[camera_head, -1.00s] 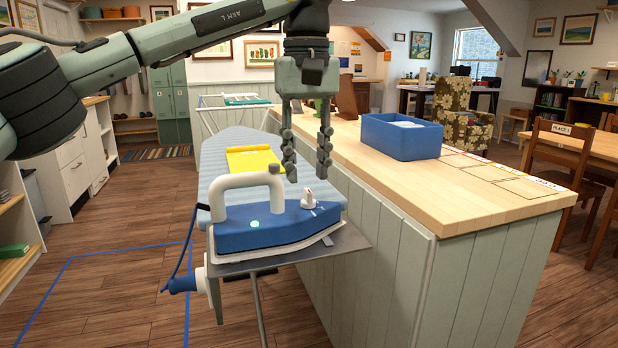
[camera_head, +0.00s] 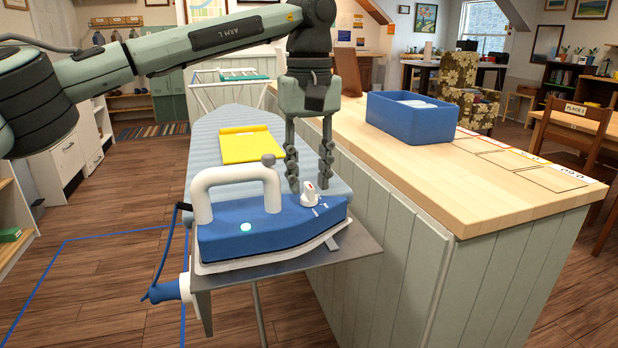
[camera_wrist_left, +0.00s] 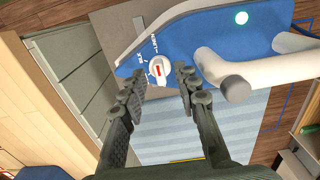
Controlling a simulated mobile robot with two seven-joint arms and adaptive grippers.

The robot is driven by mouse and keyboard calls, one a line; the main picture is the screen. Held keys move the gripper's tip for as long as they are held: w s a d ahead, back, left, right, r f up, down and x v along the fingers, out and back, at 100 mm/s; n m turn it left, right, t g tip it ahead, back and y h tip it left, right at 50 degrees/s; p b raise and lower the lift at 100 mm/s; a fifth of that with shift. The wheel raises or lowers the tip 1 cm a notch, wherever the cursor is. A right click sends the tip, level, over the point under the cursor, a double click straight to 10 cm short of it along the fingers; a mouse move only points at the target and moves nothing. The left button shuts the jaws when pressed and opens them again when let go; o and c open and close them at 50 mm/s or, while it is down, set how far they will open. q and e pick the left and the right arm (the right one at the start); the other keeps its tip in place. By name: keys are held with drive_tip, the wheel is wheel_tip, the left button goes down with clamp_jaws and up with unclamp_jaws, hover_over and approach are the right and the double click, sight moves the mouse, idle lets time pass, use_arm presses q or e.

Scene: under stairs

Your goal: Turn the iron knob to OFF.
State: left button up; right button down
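The blue iron (camera_head: 268,228) with a white handle (camera_head: 236,178) rests on a grey metal plate (camera_head: 345,252) at the near end of the ironing board. Its white knob (camera_head: 310,193) stands on the iron's top near the right end. In the left wrist view the knob (camera_wrist_left: 159,68) has a red mark, with small lettering beside it. A green light (camera_head: 246,227) glows on the iron's side. My left gripper (camera_head: 310,188) points down, open and empty, with its fingertips close around or just behind the knob; contact cannot be told. My right gripper is not in view.
The ironing board (camera_head: 210,145) carries a yellow folded cloth (camera_head: 250,146). A wooden counter (camera_head: 440,180) with a blue bin (camera_head: 412,118) stands close on the right. The iron's cord and blue-and-white plug (camera_head: 170,291) hang at left. Open floor lies to the left.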

use_arm(q)
drive_tip(key=shift+f, duration=0.5)
clamp_jaws()
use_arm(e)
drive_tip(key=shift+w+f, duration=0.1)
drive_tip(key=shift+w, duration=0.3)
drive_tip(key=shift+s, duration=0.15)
